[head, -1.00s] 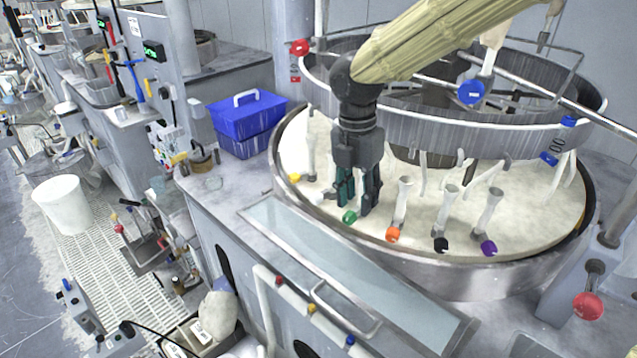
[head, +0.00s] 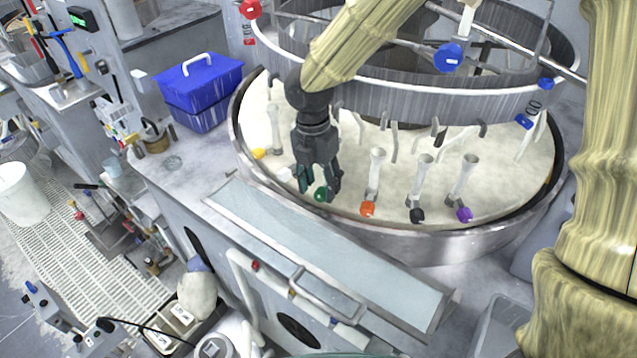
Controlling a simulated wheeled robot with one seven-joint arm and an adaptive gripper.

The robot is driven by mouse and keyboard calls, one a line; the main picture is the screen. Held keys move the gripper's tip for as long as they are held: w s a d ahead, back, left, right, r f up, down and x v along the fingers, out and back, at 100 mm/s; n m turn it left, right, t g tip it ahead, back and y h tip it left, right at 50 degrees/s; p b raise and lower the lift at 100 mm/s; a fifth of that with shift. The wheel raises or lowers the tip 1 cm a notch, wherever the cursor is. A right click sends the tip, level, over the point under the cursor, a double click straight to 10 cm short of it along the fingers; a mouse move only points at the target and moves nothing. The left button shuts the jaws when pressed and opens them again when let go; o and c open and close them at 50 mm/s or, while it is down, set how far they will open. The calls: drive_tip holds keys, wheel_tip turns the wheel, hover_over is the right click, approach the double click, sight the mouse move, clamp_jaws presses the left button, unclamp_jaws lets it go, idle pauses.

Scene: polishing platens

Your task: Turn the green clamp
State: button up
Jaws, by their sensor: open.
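The green clamp (head: 320,194) shows as a green knob low at the front left of the round polishing platen (head: 400,224). My gripper (head: 320,188) points down over it, with dark fingers on either side of the knob. The fingers are open. The clamp's stem is hidden behind my gripper, and I cannot tell whether the fingers touch the knob.
A white clamp (head: 285,174) and a yellow clamp (head: 258,153) stand close on the left. Orange (head: 368,208), black (head: 417,215) and purple (head: 464,214) clamps stand to the right. A grey ring (head: 420,95) hangs above the platen. A blue toolbox (head: 200,95) sits at left.

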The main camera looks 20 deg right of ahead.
drive_tip(key=shift+s+d+f, duration=0.1)
drive_tip(key=shift+s+f, duration=0.1)
drive_tip(key=shift+s, duration=0.85)
drive_tip(key=shift+w+f, duration=0.4)
drive_tip(key=shift+w, duration=0.25)
drive_tip(key=shift+s+r, duration=0.2)
drive_tip(key=shift+s, duration=0.1)
drive_tip(key=c, duration=1)
drive_tip(key=shift+f, duration=0.1)
drive_tip(key=shift+a, duration=0.2)
drive_tip(key=shift+d, duration=0.15)
drive_tip(key=shift+f, duration=0.1)
